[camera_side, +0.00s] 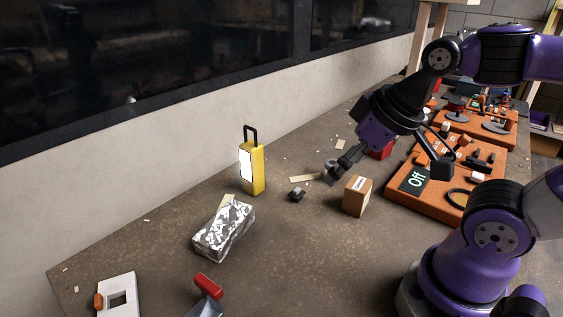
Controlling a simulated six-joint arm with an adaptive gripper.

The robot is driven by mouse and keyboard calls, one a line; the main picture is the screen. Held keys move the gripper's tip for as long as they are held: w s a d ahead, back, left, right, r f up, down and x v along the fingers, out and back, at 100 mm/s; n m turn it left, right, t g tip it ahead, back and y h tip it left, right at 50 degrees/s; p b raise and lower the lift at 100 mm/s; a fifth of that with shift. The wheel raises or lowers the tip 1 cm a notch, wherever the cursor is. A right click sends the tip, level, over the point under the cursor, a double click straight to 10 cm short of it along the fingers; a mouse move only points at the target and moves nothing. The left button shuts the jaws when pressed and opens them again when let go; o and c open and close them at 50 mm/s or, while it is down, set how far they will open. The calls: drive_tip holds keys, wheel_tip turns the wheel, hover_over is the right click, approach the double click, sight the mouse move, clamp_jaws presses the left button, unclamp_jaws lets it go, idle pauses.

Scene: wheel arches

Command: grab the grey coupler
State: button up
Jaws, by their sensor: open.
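A small grey, rounded piece that looks like the grey coupler (331,171) is on the table, behind and left of a small cardboard box. My gripper (391,171) is open, its fingers spread wide and pointing down. Its left finger reaches down close to the grey piece and overlaps it in the picture; I cannot tell whether they touch. Its right finger hangs over the orange board. Nothing shows held between the fingers.
The cardboard box (357,196) stands just in front of the grey piece. A small dark block (297,195), a yellow lamp (252,171) and a foil-wrapped block (224,231) are to the left. An orange board (400,198) with an "Off" display is right.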

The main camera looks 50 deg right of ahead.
drive_tip(key=m+g, duration=0.4)
drive_tip(key=g, duration=0.2)
hover_over(333, 162)
drive_tip(key=f, duration=0.5)
drive_tip(key=shift+d+f, duration=0.25)
drive_tip(key=shift+f, duration=0.1)
drive_tip(key=shift+m, duration=0.3)
wheel_tip(333, 162, down, 5)
drive_tip(key=shift+d+r, duration=0.1)
drive_tip(key=shift+r, duration=0.05)
drive_tip(key=f, duration=0.6)
drive_tip(key=shift+a, duration=0.4)
drive_tip(key=shift+r, duration=0.1)
drive_tip(key=c, duration=1)
